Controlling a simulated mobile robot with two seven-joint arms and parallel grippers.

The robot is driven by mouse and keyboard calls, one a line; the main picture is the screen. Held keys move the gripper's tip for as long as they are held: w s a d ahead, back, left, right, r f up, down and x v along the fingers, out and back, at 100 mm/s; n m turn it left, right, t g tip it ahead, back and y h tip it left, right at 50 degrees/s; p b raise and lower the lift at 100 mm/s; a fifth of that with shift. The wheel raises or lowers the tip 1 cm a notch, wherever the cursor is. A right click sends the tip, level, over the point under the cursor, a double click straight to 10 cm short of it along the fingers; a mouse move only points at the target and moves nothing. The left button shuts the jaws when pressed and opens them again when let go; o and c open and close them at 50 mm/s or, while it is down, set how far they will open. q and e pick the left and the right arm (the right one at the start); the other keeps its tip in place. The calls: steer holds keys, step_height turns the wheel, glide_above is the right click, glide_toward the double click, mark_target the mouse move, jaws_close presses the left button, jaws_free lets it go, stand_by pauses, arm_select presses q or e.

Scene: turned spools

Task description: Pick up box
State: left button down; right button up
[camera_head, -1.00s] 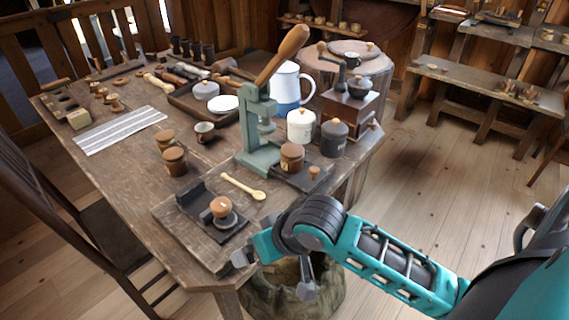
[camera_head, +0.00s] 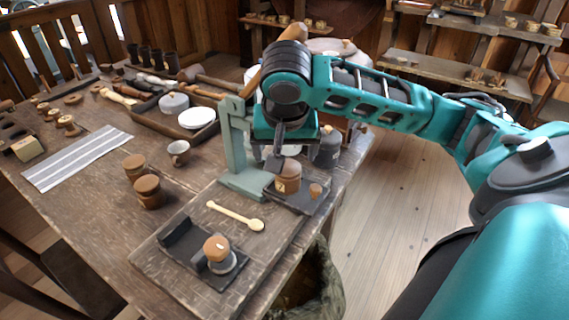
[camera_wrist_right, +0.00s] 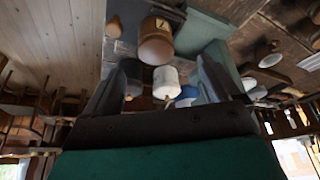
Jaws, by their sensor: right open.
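A round, lidded wooden box (camera_head: 288,177) with a pale label stands on a dark tray (camera_head: 297,201) beside the green press. In the right wrist view the box (camera_wrist_right: 156,45) shows ahead of and between my finger lines. My right gripper (camera_head: 275,160) is open and empty, just above and behind the box in the head view; its spread fingers also show in the right wrist view (camera_wrist_right: 160,80). I cannot tell the exact gap. Two similar lidded boxes (camera_head: 148,190) stand farther left. My left gripper is not in view.
The green press (camera_head: 236,150) stands close to the left of my gripper. A grey canister (camera_head: 327,150) and a white canister (camera_wrist_right: 166,80) stand behind the box. A small wooden piece (camera_head: 315,190) is beside it. A wooden spoon (camera_head: 235,215) lies in front.

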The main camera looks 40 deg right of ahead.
mark_target(289, 171)
steer(key=b+x, duration=0.1)
steer(key=x, duration=0.3)
steer(key=shift+d+f, duration=0.1)
steer(key=shift+f, duration=0.25)
steer(key=x, duration=0.1)
steer(key=b+x, duration=0.1)
steer(key=x, duration=0.2)
steer(key=shift+s+d+f+b, duration=0.2)
steer(key=shift+s+d+b, duration=0.05)
steer(key=shift+d+b, duration=0.1)
steer(key=shift+w+d+f, duration=0.1)
steer(key=shift+w+f, duration=0.1)
steer(key=shift+f, duration=0.15)
steer(key=c, duration=1.2)
steer(key=shift+r, duration=0.15)
